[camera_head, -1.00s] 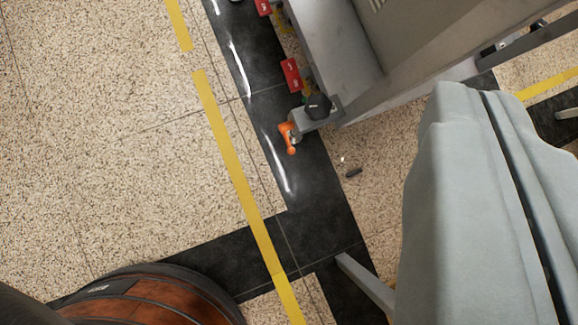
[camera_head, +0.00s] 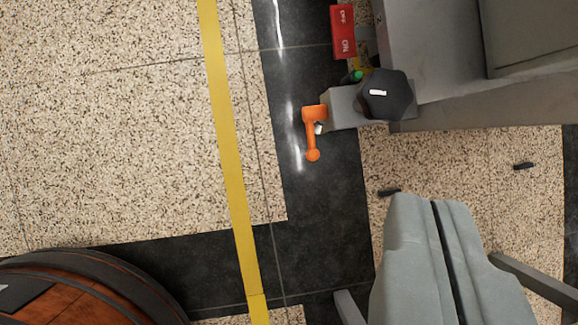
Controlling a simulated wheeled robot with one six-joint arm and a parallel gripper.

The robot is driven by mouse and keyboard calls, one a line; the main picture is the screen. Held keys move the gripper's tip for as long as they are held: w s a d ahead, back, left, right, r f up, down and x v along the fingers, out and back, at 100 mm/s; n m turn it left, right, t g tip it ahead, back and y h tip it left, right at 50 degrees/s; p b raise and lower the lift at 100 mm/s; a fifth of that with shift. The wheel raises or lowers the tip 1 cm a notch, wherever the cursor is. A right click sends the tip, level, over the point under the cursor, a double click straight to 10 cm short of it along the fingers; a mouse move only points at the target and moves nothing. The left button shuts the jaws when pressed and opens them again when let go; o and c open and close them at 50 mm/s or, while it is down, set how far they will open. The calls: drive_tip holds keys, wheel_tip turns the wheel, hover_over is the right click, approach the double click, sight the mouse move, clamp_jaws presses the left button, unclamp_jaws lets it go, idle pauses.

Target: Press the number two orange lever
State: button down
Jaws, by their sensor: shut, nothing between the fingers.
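An orange lever (camera_head: 313,130) shows near the middle of the view. It is mounted at the left end of a grey block (camera_head: 343,105) on the side of a grey machine, and its arm and round end point down in the picture. No number can be read on the lever. A black knob (camera_head: 387,97) with a small white label sits on the block, right of the lever. My gripper is not in view.
A red ON/OFF plate (camera_head: 344,32) is above the block. The grey machine (camera_head: 460,105) fills the upper right. A grey two-part padded object (camera_head: 410,255) stands lower right, and a brown barrel (camera_head: 85,290) lower left. Open floor (camera_head: 120,150) lies left of the lever.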

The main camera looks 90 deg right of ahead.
wheel_tip(320, 180, down, 17)
drive_tip(key=s+n+g, duration=0.1)
drive_tip(key=s+g, duration=0.1)
drive_tip(key=shift+s+a+n+g, duration=0.35)
drive_tip(key=shift+a+n+g, duration=0.05)
drive_tip(key=shift+a, duration=0.05)
hover_over(310, 136)
drive_tip(key=s, duration=0.3)
wheel_tip(310, 136, down, 11)
drive_tip(key=shift+w+d+f, duration=0.4)
drive_tip(key=shift+d+f, duration=0.05)
drive_tip(key=shift+f, duration=0.3)
